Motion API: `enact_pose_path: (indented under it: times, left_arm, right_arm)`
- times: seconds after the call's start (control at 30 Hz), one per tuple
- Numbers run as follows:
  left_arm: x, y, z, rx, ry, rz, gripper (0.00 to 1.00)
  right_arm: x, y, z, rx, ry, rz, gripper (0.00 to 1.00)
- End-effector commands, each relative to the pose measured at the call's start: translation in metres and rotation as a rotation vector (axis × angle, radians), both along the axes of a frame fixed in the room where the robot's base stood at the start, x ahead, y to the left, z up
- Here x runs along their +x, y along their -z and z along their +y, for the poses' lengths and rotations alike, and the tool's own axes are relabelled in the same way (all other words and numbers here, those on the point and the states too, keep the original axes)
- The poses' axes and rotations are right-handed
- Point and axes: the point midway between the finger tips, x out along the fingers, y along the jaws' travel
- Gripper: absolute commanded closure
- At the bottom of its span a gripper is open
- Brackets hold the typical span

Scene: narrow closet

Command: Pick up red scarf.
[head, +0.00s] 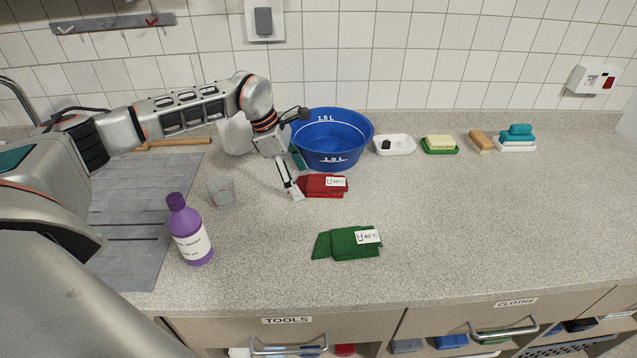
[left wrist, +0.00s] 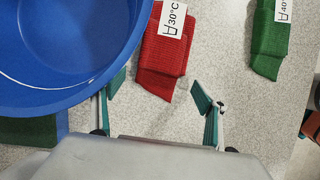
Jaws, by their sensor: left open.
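The red scarf (head: 318,190) lies folded on the grey counter, just in front of the blue bowl, with a white 30°C label on top. In the left wrist view the red scarf (left wrist: 160,55) points its near end toward the gap between my fingers. My left gripper (head: 297,176) is open at the scarf's left end. In the left wrist view its teal-padded fingertips (left wrist: 160,90) stand apart, one on each side of the line of the scarf, with nothing clamped. The height of the fingertips above the counter is unclear. My right gripper is not in view.
The blue bowl (head: 333,150) stands close beside the gripper. A folded green cloth (head: 352,245) lies nearer the front edge. A purple bottle (head: 190,232) and a clear glass (head: 221,190) stand left. Soap dishes (head: 395,145) line the back. The right counter is clear.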

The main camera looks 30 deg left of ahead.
Motion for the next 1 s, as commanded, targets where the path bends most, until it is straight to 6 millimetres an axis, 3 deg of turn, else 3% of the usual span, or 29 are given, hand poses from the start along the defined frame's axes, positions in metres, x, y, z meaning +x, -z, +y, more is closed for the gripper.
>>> enact_pose_path:
  times: [0.2,0.37,0.4,0.73,0.93,1.0]
  left_arm:
    - [0.000,0.001,0.000,-0.001,0.001,-0.001,0.26]
    - [0.000,0.001,0.000,-0.001,0.001,-0.001,0.65]
    - [0.000,0.001,0.000,-0.001,0.001,-0.001,0.69]
    - [0.001,-0.001,0.000,0.000,0.001,-0.002,0.69]
    - [0.001,-0.013,0.000,0.000,0.001,-0.004,0.69]
    - [-0.004,-0.010,0.010,0.001,-0.002,-0.001,0.69]
  right_arm:
    - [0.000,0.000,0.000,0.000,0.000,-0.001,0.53]
    - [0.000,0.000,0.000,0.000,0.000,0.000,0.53]
    - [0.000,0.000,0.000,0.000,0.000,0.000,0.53]
    - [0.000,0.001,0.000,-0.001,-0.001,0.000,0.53]
    - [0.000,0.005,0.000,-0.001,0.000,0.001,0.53]
    - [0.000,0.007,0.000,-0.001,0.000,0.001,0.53]
